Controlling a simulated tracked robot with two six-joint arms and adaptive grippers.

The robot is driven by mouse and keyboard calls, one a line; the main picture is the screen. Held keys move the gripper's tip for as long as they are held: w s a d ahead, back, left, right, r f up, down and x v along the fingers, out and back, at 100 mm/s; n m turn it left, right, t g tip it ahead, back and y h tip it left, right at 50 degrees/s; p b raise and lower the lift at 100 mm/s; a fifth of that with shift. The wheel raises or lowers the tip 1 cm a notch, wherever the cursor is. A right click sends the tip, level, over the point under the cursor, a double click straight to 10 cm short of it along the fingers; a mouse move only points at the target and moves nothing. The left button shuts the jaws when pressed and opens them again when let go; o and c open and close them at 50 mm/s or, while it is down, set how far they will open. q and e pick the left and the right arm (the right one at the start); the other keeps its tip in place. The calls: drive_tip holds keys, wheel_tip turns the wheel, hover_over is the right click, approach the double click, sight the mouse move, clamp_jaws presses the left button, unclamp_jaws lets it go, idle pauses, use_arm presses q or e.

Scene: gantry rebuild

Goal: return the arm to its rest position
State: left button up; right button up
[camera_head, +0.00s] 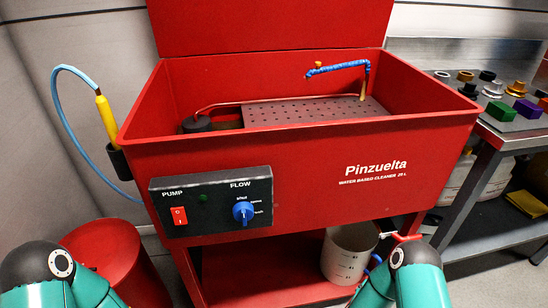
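My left arm (58,276) shows at the bottom left as teal links with a dark joint cap. My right arm (405,275) shows at the bottom right, also teal with a dark joint. Both grippers are outside the picture, so their state and anything in them are hidden. Both arms appear low, in front of the red parts washer (290,185).
The washer has a perforated shelf (310,112), a blue spout (338,68) and a control panel (211,200). A white bucket (347,253) stands on its lower shelf. A red drum (112,255) is at left. A metal bench (510,133) with small parts is at right.

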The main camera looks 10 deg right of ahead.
drive_tip(key=s+a+r+n+g+y, duration=0.15)
drive_tip(key=a+n+y, duration=0.25)
drive_tip(key=a+y, duration=0.6)
drive_tip(key=s+a+f+n+g+y, duration=0.1)
drive_tip(key=s+a+n+g+y, duration=0.2)
drive_tip(key=s+a, duration=0.4)
drive_tip(key=s+a+f+n+g, duration=0.15)
drive_tip(key=s+a+g, duration=0.3)
drive_tip(key=s, duration=0.55)
wheel_tip(320, 180, up, 27)
drive_tip(key=p, duration=2.6)
drive_tip(key=shift+d+f, duration=0.15)
drive_tip(key=shift+d, duration=0.05)
